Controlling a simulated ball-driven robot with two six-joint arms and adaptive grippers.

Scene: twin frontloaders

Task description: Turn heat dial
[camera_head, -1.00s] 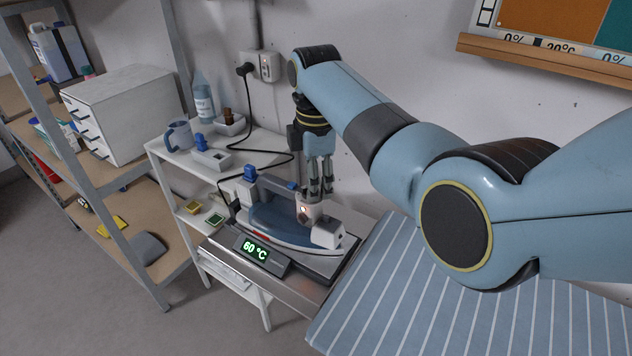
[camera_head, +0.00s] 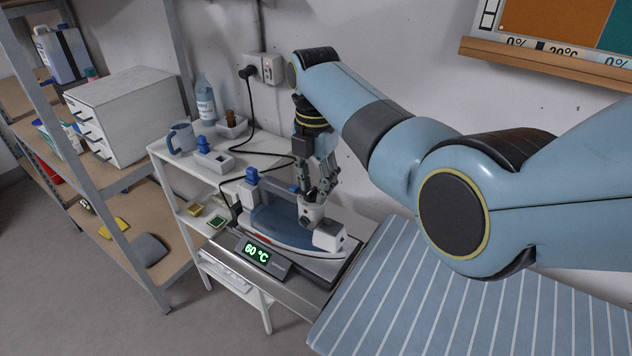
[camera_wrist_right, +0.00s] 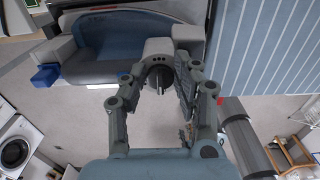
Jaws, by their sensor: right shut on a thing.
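The heat dial (camera_wrist_right: 158,78) is a dark round knob on a pale housing of the iron, seen in the wrist view. The blue and white iron (camera_head: 272,222) rests on a grey stand whose green display (camera_head: 257,252) reads 60 °C. My right gripper (camera_head: 312,198) comes down from above onto the dial, and its fingers mostly hide the dial in the head view. In the wrist view my right gripper (camera_wrist_right: 158,84) has its fingers on either side of the dial, shut on it. My left gripper is not in view.
A striped ironing board (camera_head: 400,300) lies to the right of the stand. A white shelf unit (camera_head: 180,160) holds a mug (camera_head: 181,138) and a bottle (camera_head: 204,101). A black cord runs from the wall socket (camera_head: 265,68) down behind the iron.

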